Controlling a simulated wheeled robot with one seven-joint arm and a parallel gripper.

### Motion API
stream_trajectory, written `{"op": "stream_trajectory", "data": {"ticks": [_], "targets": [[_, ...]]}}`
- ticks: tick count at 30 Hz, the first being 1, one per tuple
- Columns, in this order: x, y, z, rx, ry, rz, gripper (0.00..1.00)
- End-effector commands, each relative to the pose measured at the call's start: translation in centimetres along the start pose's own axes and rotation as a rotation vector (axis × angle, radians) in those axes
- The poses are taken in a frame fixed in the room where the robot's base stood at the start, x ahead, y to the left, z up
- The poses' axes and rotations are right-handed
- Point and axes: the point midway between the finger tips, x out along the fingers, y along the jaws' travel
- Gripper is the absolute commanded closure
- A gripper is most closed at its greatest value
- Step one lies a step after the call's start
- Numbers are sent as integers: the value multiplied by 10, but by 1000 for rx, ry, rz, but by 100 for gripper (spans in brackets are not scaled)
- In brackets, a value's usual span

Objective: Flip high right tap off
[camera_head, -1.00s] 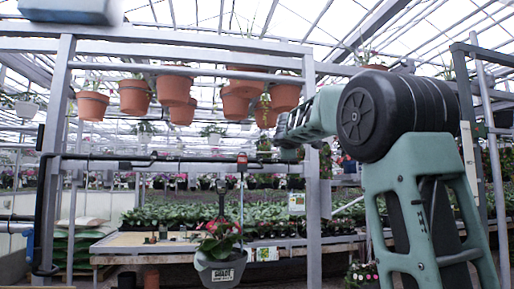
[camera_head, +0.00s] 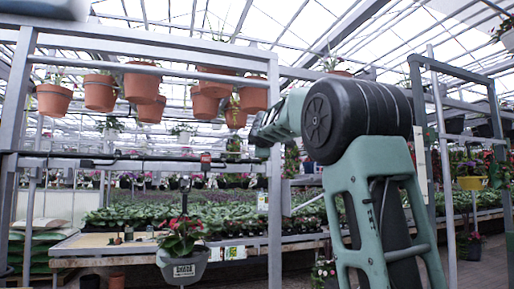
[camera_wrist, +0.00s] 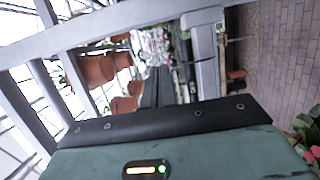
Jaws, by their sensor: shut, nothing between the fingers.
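A dark horizontal pipe (camera_head: 120,161) runs across the metal frame. A small red part (camera_head: 205,158) sits on it, with a strap hanging below; I cannot tell whether this is a tap. No high right tap can be made out clearly. My arm reaches left from the right of the head view, and my gripper (camera_head: 262,138) is at its end, near the frame's upright post. It is shut and looks empty. In the wrist view only a green housing with a black edge shows along the bottom; the fingertips are not clear.
Terracotta pots (camera_head: 143,82) hang from the upper rail. A grey hanging basket (camera_head: 183,262) with red flowers hangs below the pipe. The upright post (camera_head: 275,200) stands close to my arm. A plant table (camera_head: 90,243) lies behind. A yellow pot (camera_head: 470,183) hangs at right.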

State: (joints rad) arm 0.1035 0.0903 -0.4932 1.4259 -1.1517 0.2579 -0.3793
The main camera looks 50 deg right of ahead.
Motion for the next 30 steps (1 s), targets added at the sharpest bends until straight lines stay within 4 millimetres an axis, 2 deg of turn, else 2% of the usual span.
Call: {"op": "stream_trajectory", "data": {"ticks": [15, 21, 30], "targets": [[-54, -2, 50, 1, 2, -2, 100], [-63, -2, 58, -2, 2, -3, 100], [-64, -2, 59, -3, 1, -3, 100]]}}
